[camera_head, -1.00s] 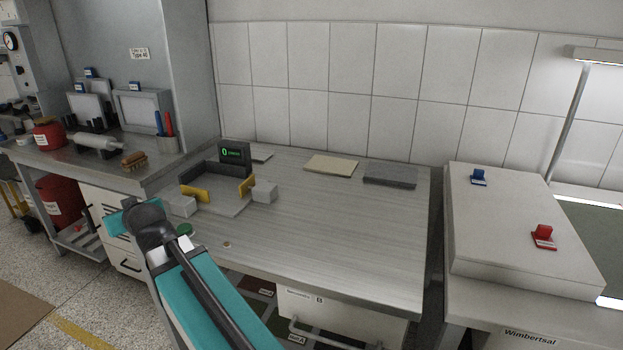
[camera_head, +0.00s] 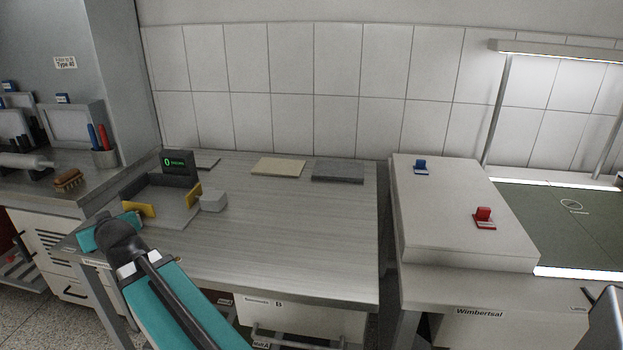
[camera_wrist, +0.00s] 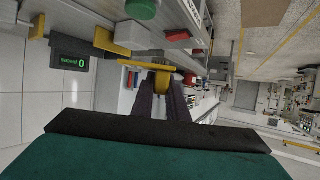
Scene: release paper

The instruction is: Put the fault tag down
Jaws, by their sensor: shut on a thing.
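In the wrist view the dark fingers of my gripper (camera_wrist: 166,100) are shut on a yellow piece (camera_wrist: 155,66), a flat bar with a short tab between the fingertips. I take it to be the fault tag; no lettering on it can be read.
The bench (camera_head: 290,230) holds a fixture with yellow jaws (camera_head: 140,210), a display (camera_head: 177,162) reading 0, a beige sheet (camera_head: 278,167) and a grey pad (camera_head: 338,171). A white box (camera_head: 465,235) at right carries a blue piece (camera_head: 421,167) and a red piece (camera_head: 484,217). The bench's middle is clear.

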